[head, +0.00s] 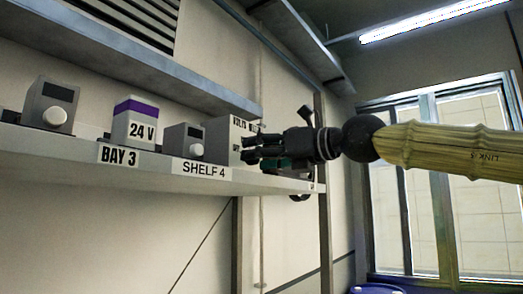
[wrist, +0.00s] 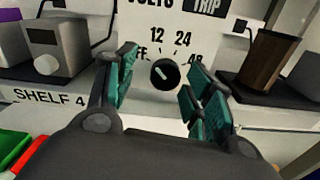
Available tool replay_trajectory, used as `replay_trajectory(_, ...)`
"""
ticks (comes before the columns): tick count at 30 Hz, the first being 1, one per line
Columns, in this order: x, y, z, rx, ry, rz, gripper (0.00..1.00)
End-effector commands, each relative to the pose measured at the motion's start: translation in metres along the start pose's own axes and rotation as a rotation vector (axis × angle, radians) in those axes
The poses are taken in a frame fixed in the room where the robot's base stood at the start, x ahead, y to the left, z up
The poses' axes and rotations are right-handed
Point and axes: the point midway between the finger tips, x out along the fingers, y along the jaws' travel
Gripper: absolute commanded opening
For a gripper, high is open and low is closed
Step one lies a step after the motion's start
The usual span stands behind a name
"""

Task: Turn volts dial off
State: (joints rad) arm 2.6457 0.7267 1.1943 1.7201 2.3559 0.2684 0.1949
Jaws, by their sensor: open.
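The volts dial (wrist: 165,75) is a round black knob with a pale pointer mark on a white panel (wrist: 150,35) in the wrist view. The pointer slants toward the upper left. Printed around it are "12", "24", "48" and a partly hidden word ending in "FF" at its left. My gripper (wrist: 160,88) is open, with its green-padded fingers on either side of the dial in that view; I cannot tell whether they touch it. In the head view, my gripper (head: 250,150) is in front of the grey-white generator box (head: 220,135), and the dial is hidden there.
A shelf (head: 60,148) labelled "BAY 3" and "SHELF 4" carries a "24 V" block (head: 135,122) with a purple top and two grey boxes with white knobs, one box (head: 185,140) near the generator. A brown cylinder (wrist: 263,58) stands right of the panel. Green and red bins (wrist: 15,150) show lower left.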

Motion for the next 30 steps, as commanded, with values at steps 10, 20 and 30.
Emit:
replay_trajectory(10,0.0019,-0.0024,-0.0016,0.002,0.001,-0.003,0.51)
replay_trajectory(20,0.0029,-0.0016,-0.0018,0.001,0.002,-0.002,0.07)
replay_trajectory(30,0.0037,-0.0022,-0.0016,-0.134,0.004,0.000,0.07)
